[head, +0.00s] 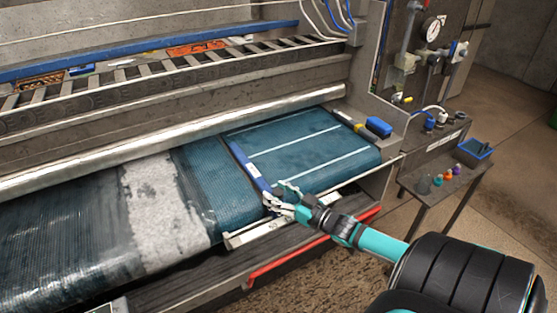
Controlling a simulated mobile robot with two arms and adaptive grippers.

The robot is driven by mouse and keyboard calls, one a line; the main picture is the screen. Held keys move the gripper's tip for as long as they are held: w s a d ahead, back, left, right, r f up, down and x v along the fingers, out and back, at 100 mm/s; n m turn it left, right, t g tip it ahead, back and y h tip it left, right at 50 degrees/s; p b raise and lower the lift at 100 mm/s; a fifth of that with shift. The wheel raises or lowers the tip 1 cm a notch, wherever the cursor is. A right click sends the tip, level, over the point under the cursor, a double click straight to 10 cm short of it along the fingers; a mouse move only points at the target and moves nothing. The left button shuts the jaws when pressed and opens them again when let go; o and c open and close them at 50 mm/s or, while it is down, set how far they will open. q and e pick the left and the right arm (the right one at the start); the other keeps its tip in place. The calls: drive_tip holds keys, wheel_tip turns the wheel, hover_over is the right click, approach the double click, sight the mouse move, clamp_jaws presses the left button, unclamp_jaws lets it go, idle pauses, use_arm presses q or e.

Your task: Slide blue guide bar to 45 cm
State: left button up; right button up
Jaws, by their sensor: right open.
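The blue guide bar (247,165) lies across the teal belt (310,172), running from the back roller to the front edge. It has a pale label near its middle. My right gripper (276,198) is open at the near end of the bar, its fingers close to or around it. Its fingers partly hide that end, and I cannot tell whether they touch it. A pale strip (250,234) runs along the front edge below the gripper; no scale marks are readable. My left gripper is not in view.
A greyish-white rug section (165,205) lies on the belt to the left. A red bar (300,252) runs along the lower front. A blue box (378,127) sits at the belt's right end. A side table (440,187) with small coloured items stands at right.

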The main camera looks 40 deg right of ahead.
drive_tip(key=s+d, duration=0.2)
drive_tip(key=s, duration=1)
idle(0.3)
drive_tip(key=s+f+m+g+h, duration=0.15)
drive_tip(key=s+f+g, duration=0.3)
drive_tip(key=f, duration=0.95)
drive_tip(key=s+f+m+g+h, duration=0.1)
drive_tip(key=s+f+g+h, duration=0.35)
drive_tip(key=f, duration=1.05)
drive_tip(key=s+a+f+n+g+y, duration=0.3)
drive_tip(key=s+a+f+g, duration=0.4)
drive_tip(key=s+a+f, duration=1.2)
drive_tip(key=s+a, duration=0.2)
drive_tip(key=shift+a+f+g, duration=0.3)
drive_tip(key=shift+f+g, duration=0.05)
drive_tip(key=shift+g, duration=0.05)
drive_tip(key=shift+w, duration=0.1)
